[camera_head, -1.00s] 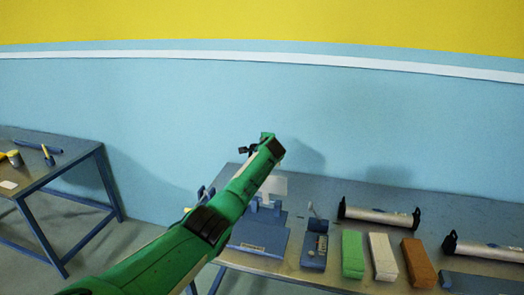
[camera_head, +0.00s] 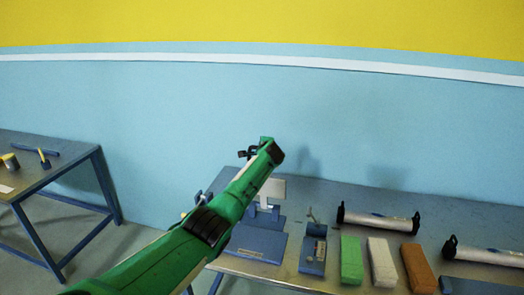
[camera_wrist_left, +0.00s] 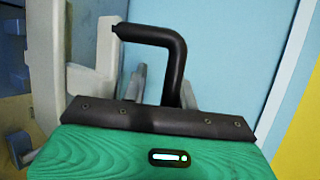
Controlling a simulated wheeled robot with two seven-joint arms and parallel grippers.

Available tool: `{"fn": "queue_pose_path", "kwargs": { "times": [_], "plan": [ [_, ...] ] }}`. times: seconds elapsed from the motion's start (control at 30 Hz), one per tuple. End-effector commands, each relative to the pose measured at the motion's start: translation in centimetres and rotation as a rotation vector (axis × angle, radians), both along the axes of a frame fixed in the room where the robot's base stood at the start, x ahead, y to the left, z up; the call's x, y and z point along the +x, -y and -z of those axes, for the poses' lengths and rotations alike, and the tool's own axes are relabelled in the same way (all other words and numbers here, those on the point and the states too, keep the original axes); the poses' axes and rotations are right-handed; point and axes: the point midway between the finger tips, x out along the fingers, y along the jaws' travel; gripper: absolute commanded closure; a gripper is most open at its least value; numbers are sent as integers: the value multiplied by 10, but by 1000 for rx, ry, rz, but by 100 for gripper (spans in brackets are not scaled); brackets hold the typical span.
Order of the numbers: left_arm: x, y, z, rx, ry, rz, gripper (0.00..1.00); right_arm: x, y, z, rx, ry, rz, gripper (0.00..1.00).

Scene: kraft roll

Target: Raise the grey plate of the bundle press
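The bundle press (camera_head: 258,243) stands at the left end of the long table. It has a blue base and blue uprights. A pale grey plate (camera_head: 273,188) stands up behind my left forearm, which hides part of the press. My left gripper (camera_head: 247,153) is at the end of the green arm, above and behind the press in the picture. In the left wrist view a black bent bar (camera_wrist_left: 165,45) rises past the dark edge of my wrist. Pale grey parts (camera_wrist_left: 95,60) fill the left side there. I cannot tell whether the fingers hold anything. My right gripper is out of view.
Right of the press are a small blue device (camera_head: 313,252), green (camera_head: 351,260), white (camera_head: 382,262) and orange (camera_head: 418,268) blocks, and two silver rolls (camera_head: 378,220) (camera_head: 485,255) with black ends. A second table (camera_head: 50,170) stands left. The wall is behind.

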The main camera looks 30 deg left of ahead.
Motion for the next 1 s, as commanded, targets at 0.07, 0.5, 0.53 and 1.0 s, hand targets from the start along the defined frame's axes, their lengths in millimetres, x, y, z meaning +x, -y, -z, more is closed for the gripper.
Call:
{"fn": "queue_pose_path", "kwargs": {
  "times": [0.07,0.5,0.53,1.0],
  "plan": [
    [-1,0,4,-1,-6,-1,77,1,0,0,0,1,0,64],
    [-3,3,-1,-1,-1,0,77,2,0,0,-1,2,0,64],
    [-4,4,-2,-1,1,0,77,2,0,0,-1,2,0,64],
    [-38,30,-22,1,4,1,77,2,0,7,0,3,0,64]
  ]
}}
